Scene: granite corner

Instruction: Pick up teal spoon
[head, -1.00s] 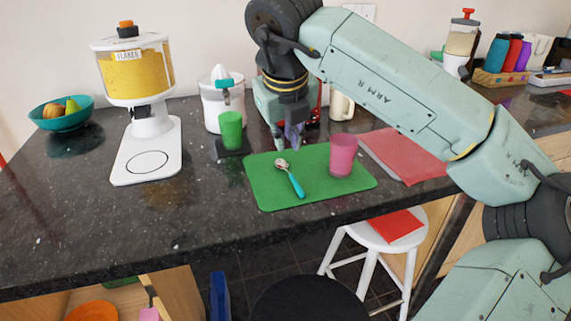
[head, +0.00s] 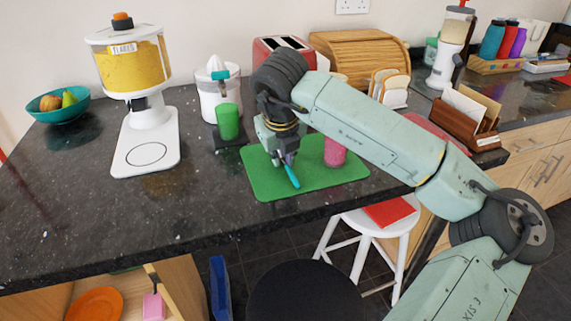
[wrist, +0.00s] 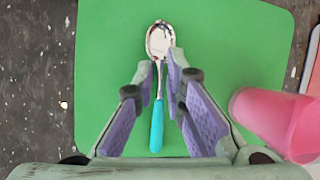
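The teal spoon (wrist: 157,125) lies on the green mat (wrist: 105,50), its silver bowl toward the top of the wrist view and its teal handle toward me. In the head view the handle (head: 292,177) shows below my gripper, and the bowl is hidden behind it. My gripper (wrist: 159,75) is open, with its purple-padded fingers on either side of the spoon in the wrist view. It is low over the mat (head: 262,185); whether the fingertips touch the mat I cannot tell.
A pink cup (wrist: 275,120) stands on the mat close to the right of my gripper. A white flakes dispenser (head: 148,130) is farther left. The mat left of the spoon is clear.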

